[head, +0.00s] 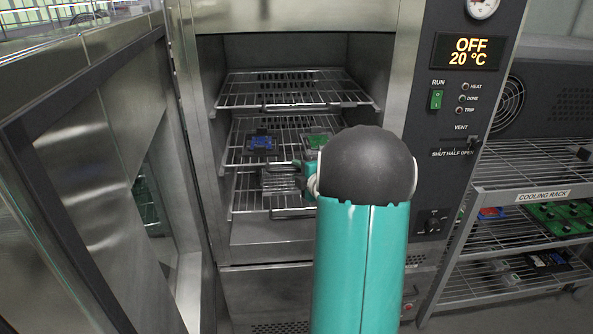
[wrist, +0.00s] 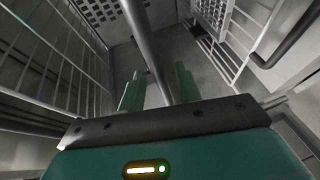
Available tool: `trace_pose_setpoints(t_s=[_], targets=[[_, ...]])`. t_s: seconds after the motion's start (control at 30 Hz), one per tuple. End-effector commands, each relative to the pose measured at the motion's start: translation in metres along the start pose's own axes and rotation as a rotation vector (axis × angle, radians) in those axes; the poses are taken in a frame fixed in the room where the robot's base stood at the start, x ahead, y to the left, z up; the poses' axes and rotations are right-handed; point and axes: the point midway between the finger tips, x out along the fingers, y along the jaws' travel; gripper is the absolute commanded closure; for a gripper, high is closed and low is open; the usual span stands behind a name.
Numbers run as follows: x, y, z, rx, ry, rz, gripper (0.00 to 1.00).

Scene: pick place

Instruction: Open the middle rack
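The middle rack (head: 236,152) is a wire shelf inside the open oven in the head view. A blue board (head: 261,141) and a green board (head: 317,140) lie on it. My gripper is mostly hidden behind my teal arm in the head view, at the right front of the middle rack. In the wrist view, my gripper (wrist: 157,76) has its two teal fingers apart, one on each side of a grey bar (wrist: 143,35). The gaps look clear, and I cannot tell which rack the bar belongs to.
An upper rack (head: 290,92) and a lower rack (head: 243,200) sit above and below. The open oven door (head: 105,170) stands at the left. A control panel (head: 455,120) and a cooling rack (head: 520,192) are at the right.

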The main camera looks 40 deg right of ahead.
Motion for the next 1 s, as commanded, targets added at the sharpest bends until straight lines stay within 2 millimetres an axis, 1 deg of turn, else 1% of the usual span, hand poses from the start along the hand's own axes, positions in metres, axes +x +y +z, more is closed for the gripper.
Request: trace_pose_setpoints(t_s=[0.03, 0.13, 0.4, 0.43, 0.5, 0.57, 0.6, 1.0], targets=[[0.0063, -0.0003, -0.0002, 0.001, 0.001, 0.000, 0.66], [0.0128, 0.0003, -0.0007, 0.000, 0.001, 0.001, 0.66], [0.0151, 0.0007, -0.0002, 0.000, 0.000, 0.001, 0.66], [0.0151, 0.0007, -0.0002, 0.000, 0.000, 0.001, 0.70], [0.0149, 0.0006, -0.0001, 0.000, 0.000, 0.001, 0.84], [0.0149, 0.0006, -0.0001, 0.000, 0.000, 0.001, 0.96], [0.0148, 0.0006, -0.0001, 0.000, 0.000, 0.001, 1.00], [0.0119, 0.0000, -0.0010, 0.000, -0.001, 0.000, 1.00]])
